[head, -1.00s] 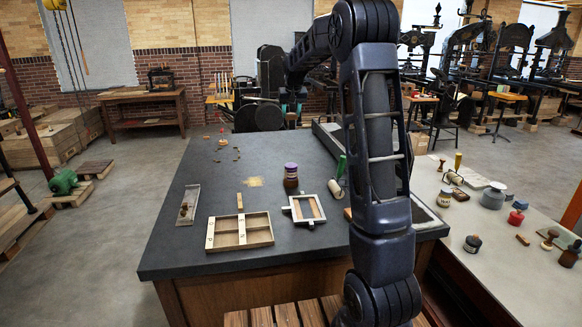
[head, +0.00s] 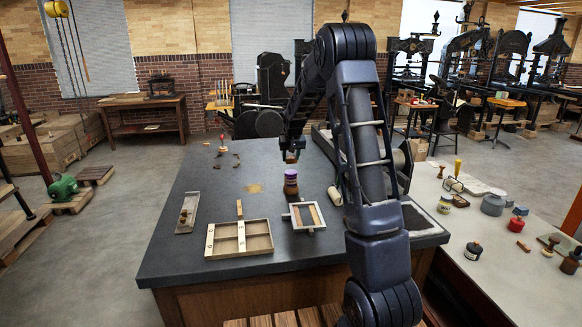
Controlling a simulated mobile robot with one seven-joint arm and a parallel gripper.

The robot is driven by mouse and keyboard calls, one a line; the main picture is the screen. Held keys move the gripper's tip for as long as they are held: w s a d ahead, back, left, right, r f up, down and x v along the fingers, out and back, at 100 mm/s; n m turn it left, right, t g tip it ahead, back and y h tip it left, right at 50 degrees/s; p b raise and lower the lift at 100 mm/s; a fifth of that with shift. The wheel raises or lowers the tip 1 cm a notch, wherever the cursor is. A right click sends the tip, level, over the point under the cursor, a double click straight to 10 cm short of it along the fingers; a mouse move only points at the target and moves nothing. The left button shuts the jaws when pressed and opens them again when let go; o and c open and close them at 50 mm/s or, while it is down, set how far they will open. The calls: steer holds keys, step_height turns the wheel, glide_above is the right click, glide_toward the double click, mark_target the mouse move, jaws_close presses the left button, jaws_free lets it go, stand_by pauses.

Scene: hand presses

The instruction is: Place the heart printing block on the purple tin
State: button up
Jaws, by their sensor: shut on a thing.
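My gripper (head: 292,149) is above the far middle of the dark table, with teal fingertips pointing down. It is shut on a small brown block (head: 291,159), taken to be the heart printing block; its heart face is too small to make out. The purple tin (head: 291,173) shows as a purple top on a dark brown jar-like body, upright on the table. The held block is just above the tin in the picture, with a small gap between them. I cannot tell the exact depth between them.
On the dark table (head: 170,260) are a divided wooden tray (head: 240,252), a small frame (head: 288,217), a narrow tray (head: 187,228), a red-handled tool (head: 222,142) and several small brown pieces. A white roller (head: 334,195) lies right of the tin. The right bench (head: 450,235) holds jars and stamps.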

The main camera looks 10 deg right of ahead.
mark_target(291, 163)
steer(key=shift+f, duration=2.4)
steer(key=o, duration=1)
steer(key=shift+f, duration=0.1)
steer(key=shift+c, duration=0.2)
